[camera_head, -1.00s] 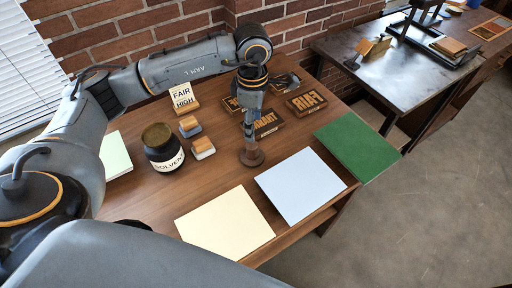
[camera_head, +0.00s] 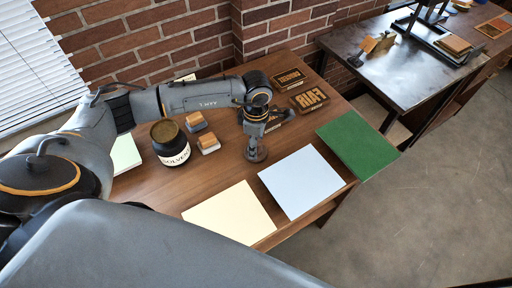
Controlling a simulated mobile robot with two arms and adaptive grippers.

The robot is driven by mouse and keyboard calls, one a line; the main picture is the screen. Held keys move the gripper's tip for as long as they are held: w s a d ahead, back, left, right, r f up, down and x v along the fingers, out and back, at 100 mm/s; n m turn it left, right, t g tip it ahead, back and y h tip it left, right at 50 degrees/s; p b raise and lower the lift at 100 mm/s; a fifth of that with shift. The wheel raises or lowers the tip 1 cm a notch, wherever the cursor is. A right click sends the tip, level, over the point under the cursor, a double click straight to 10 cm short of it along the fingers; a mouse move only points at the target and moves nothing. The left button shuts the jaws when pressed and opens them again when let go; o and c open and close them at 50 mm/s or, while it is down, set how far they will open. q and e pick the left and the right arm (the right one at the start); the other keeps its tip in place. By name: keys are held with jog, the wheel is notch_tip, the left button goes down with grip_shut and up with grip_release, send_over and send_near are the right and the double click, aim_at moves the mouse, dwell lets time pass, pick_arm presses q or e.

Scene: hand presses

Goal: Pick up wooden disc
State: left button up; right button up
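The wooden disc (camera_head: 256,154) is a small dark brown round piece on the wooden table, just behind the pale blue sheet. My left arm reaches in from the left, and its gripper (camera_head: 255,142) points down right over the disc. The fingers overlap the disc's upper part in the picture. They are small and dark, so I cannot tell whether they touch it or how far apart they are. My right gripper is not in view.
A solvent jar (camera_head: 170,144) and two wooden-topped blocks (camera_head: 208,143) stand left of the disc. Carved letter plates (camera_head: 309,100) lie behind it. Cream (camera_head: 229,214), pale blue (camera_head: 302,180) and green (camera_head: 357,145) sheets lie along the front. A second table (camera_head: 395,75) stands at right.

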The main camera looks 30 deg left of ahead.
pick_arm(q)
jog(key=c, duration=1.2)
jog(key=shift+r, duration=0.1)
